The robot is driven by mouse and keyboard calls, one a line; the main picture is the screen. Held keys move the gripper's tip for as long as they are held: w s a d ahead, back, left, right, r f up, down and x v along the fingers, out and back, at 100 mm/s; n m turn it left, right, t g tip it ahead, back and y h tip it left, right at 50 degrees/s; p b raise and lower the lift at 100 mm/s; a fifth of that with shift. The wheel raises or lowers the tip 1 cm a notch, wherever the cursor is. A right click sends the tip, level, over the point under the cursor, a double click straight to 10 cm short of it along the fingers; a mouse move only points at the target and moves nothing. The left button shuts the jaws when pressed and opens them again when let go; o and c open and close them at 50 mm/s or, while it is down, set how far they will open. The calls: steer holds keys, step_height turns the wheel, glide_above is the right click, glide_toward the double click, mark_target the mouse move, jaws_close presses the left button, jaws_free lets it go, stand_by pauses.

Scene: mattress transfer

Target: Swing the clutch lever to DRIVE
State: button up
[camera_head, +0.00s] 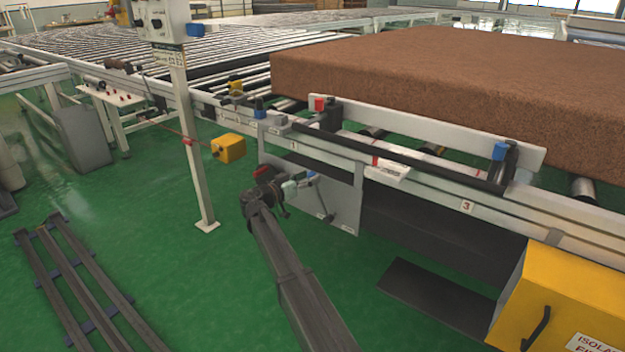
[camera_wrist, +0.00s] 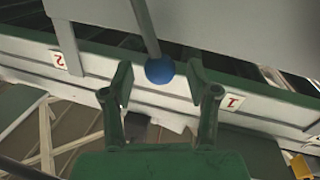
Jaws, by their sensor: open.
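The clutch lever (camera_head: 319,197) is a thin rod on a grey panel (camera_head: 346,205) under the conveyor rail, leaning up and left from a dark hub. Its blue ball knob (camera_wrist: 160,70) shows large in the wrist view, with the grey rod (camera_wrist: 145,28) running up from it. My gripper (camera_head: 293,187) is beside the knob, left of the panel. In the wrist view my gripper (camera_wrist: 159,76) is open, its two fingers on either side of the ball, with a visible gap on each side. No DRIVE marking is readable.
A brown mattress block (camera_head: 430,80) lies on the rollers above. A yellow box (camera_head: 228,148) hangs near a white post (camera_head: 190,140) to the left. A yellow isolator cabinet (camera_head: 560,300) stands at the lower right.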

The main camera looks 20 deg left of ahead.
steer(key=shift+x, duration=1.2)
jaws_close()
